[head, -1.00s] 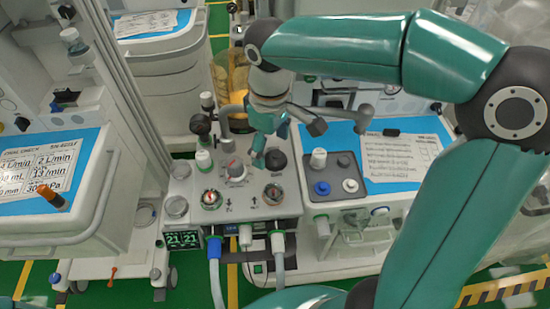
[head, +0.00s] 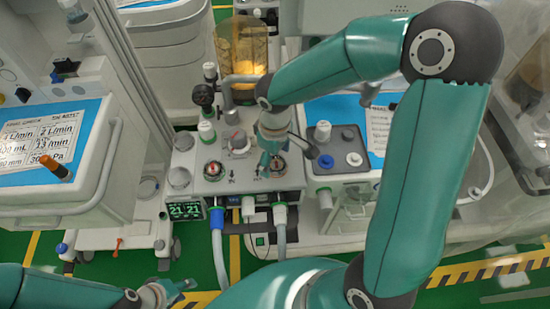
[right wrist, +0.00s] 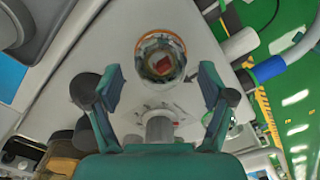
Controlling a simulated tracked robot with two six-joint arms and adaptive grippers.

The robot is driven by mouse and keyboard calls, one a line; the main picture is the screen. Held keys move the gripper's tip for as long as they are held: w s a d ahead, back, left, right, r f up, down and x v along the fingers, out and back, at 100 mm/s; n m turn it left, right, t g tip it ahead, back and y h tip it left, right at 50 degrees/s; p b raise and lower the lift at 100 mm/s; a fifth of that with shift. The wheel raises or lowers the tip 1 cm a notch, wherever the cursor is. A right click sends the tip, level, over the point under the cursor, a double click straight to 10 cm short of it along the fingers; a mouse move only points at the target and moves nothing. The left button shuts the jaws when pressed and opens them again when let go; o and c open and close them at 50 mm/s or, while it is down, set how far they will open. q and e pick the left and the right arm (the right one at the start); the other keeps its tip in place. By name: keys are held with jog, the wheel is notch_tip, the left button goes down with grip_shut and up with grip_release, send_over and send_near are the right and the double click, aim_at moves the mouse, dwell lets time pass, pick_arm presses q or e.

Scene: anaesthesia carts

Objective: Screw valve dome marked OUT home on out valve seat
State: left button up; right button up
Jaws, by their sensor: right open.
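The right-hand valve (head: 279,168) sits at the front right of the grey machine top, with a clear round dome over a red-marked centre. The right wrist view shows this dome (right wrist: 161,58) from above, just beyond and between my fingertips. I cannot tell how tightly it sits on its seat. My right gripper (head: 270,163) is open over this valve and partly hides it; its fingers also show apart in the right wrist view (right wrist: 160,80). A similar valve (head: 213,170) stands to the left, marked IN. My left gripper (head: 172,291) is low at the bottom left, away from the machine.
A dark tray (head: 338,169) with white, blue and grey caps stands right of the valves. A grey knob (head: 238,142) and a black gauge (head: 203,95) stand behind. Blue-ended (head: 216,214) and white-ended hoses hang from the front. A display (head: 184,211) is at the front left.

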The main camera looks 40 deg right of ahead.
jog(key=shift+f, duration=0.4)
jog(key=c, duration=1.4)
jog(key=m, duration=0.6)
jog(key=shift+d, duration=0.15)
jog(key=m, duration=0.6)
jog(key=shift+d+m, duration=0.1)
jog(key=shift+m, duration=0.3)
jog(key=m, duration=0.6)
jog(key=shift+s, duration=0.15)
jog(key=m, duration=0.6)
jog(key=shift+s, duration=0.1)
jog(key=o, duration=1.1)
